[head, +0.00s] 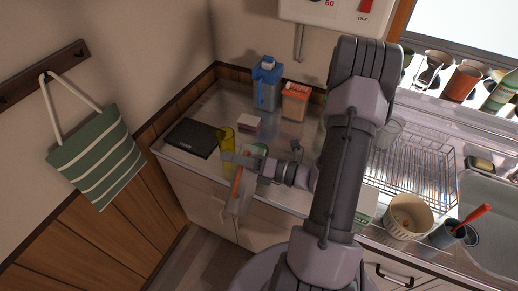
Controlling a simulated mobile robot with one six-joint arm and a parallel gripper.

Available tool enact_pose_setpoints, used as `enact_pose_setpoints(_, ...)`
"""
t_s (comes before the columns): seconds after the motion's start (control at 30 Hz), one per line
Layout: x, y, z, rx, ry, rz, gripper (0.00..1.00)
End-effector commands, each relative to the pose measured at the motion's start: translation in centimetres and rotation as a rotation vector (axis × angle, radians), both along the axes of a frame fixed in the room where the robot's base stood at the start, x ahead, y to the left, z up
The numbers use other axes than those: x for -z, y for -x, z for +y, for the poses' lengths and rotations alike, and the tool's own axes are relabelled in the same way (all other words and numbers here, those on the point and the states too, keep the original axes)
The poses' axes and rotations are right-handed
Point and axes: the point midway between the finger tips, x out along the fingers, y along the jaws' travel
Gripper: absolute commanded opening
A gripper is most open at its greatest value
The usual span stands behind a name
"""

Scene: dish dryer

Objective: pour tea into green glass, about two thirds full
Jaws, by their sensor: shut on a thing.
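My gripper (240,160) is at the front edge of the counter, left of the middle. It is shut on a pale, see-through vessel (243,198) with an orange-brown strip in it, which shows below the jaws in front of the cabinet. Its exact shape and its opening are hard to make out. A yellow glass (227,135) stands just behind the jaws.
A black flat plate (193,138) lies at the counter's left. My arm hides the middle.

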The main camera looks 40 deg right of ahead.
Motion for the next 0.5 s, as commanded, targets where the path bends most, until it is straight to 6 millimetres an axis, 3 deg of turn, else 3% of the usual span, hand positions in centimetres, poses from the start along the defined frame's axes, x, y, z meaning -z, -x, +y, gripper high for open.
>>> enact_pose_setpoints(0.5, -0.60, -0.23, -0.39, 0.001, -0.044, 0.025, 0.00)
